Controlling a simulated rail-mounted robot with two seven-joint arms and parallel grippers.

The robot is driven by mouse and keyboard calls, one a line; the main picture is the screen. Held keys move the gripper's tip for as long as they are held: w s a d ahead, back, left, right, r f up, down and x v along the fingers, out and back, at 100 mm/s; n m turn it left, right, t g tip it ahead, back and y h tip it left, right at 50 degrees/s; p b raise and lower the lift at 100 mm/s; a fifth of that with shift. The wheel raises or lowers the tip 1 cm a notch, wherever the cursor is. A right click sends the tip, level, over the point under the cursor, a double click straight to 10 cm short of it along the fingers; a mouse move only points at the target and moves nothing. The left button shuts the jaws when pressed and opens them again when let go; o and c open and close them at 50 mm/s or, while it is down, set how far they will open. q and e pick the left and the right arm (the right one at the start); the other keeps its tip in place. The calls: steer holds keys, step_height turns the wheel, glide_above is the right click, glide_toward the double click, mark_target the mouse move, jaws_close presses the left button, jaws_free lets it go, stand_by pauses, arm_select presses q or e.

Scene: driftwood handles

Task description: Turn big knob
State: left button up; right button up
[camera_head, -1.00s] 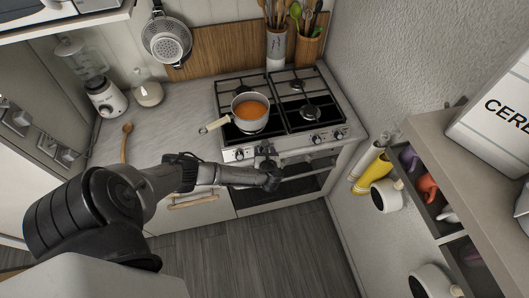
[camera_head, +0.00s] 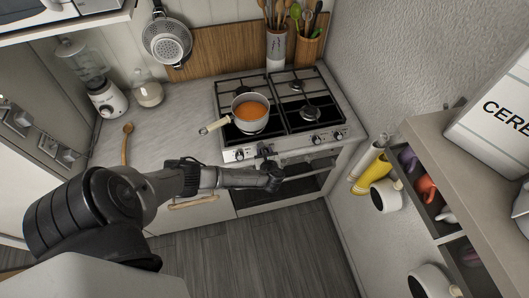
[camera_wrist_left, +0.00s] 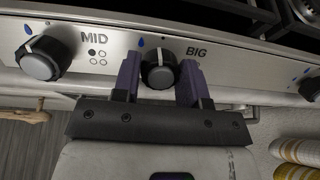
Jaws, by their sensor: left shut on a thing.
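In the head view my left gripper (camera_head: 266,155) is at the front panel of the stove (camera_head: 300,150) and mostly hides this knob. My right gripper is not in view.
The mid knob (camera_wrist_left: 40,58) is left of my fingers. A pot of orange soup (camera_head: 250,112) stands on the left burner, its handle (camera_head: 214,125) reaching past the stove's edge. The oven handle (camera_head: 312,170) runs below the knobs. A shelf with mugs (camera_head: 440,210) is on the right.

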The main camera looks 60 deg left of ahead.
arm_select(q)
steer(key=n, duration=0.4)
steer(key=shift+n+g+y, duration=0.3)
steer(key=shift+n+g, duration=0.4)
steer(key=shift+n, duration=1.3)
steer(key=o, duration=0.9)
